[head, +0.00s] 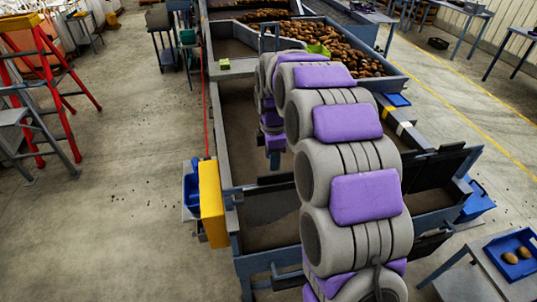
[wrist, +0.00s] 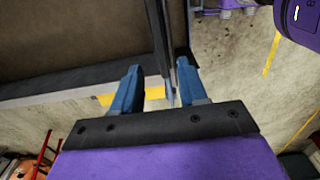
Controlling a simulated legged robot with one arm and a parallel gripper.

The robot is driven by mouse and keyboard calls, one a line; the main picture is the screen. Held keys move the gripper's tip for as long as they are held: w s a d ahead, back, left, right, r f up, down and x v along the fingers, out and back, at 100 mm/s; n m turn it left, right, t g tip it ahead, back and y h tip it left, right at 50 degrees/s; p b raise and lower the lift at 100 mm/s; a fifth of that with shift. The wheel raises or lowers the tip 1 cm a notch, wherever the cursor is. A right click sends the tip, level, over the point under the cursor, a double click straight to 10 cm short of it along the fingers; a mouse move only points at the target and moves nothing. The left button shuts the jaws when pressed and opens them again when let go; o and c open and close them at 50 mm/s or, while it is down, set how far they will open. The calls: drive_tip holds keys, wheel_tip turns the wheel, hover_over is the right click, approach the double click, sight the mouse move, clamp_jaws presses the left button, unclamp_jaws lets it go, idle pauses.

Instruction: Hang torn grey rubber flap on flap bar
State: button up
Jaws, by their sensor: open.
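In the wrist view my gripper (wrist: 158,68) is open, with its two blue fingers apart. A thin dark upright strip (wrist: 160,35) shows between and beyond the fingertips; I cannot tell whether it is a flap edge or part of the frame, or whether it touches a finger. In the head view the purple end of my arm hangs over the grader, partly behind my own arm links; the fingers cannot be made out. Dark flap-like panels sit at the grader's near end, one on the right (head: 440,165) and one on the left (head: 268,206). I cannot tell which is torn.
The blue-grey grader frame (head: 228,190) encloses a brown bed. Many potatoes (head: 345,48) lie at its far end. A yellow box (head: 212,204) is on its left side. A small table with a blue tray (head: 497,258) stands at right. Floor at left is mostly clear.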

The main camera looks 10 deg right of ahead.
sight(276, 173)
drive_tip(key=d+f, duration=0.2)
drive_tip(key=shift+s+d+f+b, duration=0.1)
drive_tip(key=shift+d+f+b, duration=0.2)
drive_tip(key=shift+b, duration=0.1)
drive_tip(key=shift+f, duration=0.35)
drive_tip(key=a+f, duration=0.1)
drive_tip(key=a+f+b, duration=0.1)
drive_tip(key=f, duration=0.1)
drive_tip(key=shift+a+f, duration=0.3)
drive_tip(key=shift+d+f, duration=0.15)
drive_tip(key=shift+f, duration=0.2)
drive_tip(key=shift+d+f, duration=0.3)
drive_tip(key=shift+d, duration=0.2)
drive_tip(key=shift+d+f, duration=0.25)
drive_tip(key=shift+d, duration=0.2)
drive_tip(key=shift+a, duration=0.85)
drive_tip(key=c, duration=0.3)
drive_tip(key=shift+c, duration=0.8)
drive_tip(key=shift+d, duration=0.2)
drive_tip(key=c, duration=0.3)
drive_tip(key=shift+d, duration=0.25)
clamp_jaws()
drive_tip(key=shift+a+r, duration=0.1)
drive_tip(key=shift+r, duration=0.15)
